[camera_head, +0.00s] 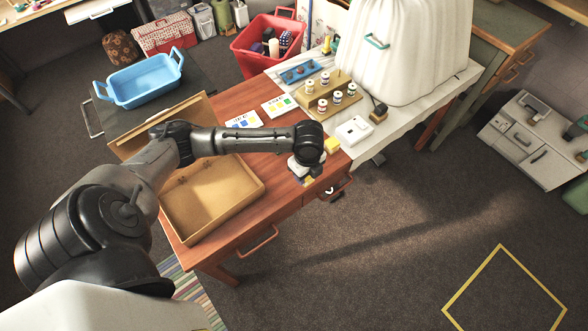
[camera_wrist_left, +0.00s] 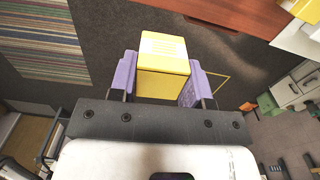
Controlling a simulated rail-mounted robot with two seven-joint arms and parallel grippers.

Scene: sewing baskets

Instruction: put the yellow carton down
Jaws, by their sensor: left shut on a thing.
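The yellow carton (camera_wrist_left: 164,78) is between the two purple finger pads of my left gripper (camera_wrist_left: 160,84) in the left wrist view. Dark floor shows behind the carton, with the red-brown table edge beyond. In the head view my left gripper (camera_head: 307,180) is at the front edge of the wooden table (camera_head: 232,105). My wrist hides most of the gripper and carton there, so I cannot tell the carton's height. My right gripper is in neither view.
An open cardboard box (camera_head: 215,195) lies left of the gripper. A small yellow block (camera_head: 332,146) stands close by on the right. A white device (camera_head: 352,131), spool stand (camera_head: 322,92) and cards (camera_head: 281,105) lie farther back.

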